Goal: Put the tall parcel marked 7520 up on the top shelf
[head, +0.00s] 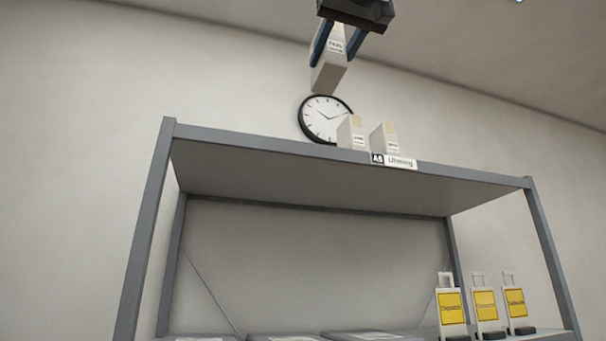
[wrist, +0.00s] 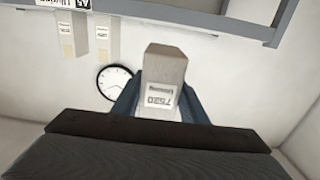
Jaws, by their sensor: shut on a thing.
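The tall parcel (head: 329,65) is a pale grey-white box, held high above the shelf unit in the head view. It also shows in the wrist view (wrist: 163,66), where its label reads 7520. My gripper (head: 338,42) is shut on it, with one blue finger on each side. The parcel is slightly tilted in the head view and hangs below the gripper, apart from the shelf. The top shelf (head: 270,143) is a grey board seen from below, with an A5 sign on its front edge. Its upper surface is hidden.
Two similar pale parcels stand on the top shelf, one left (head: 351,133) and one right (head: 384,139). A round clock (head: 318,113) hangs on the wall behind. Several yellow-labelled stands, one of them at the left (head: 452,308), and flat parcels are on the lower shelf. The top shelf's left stretch shows nothing standing.

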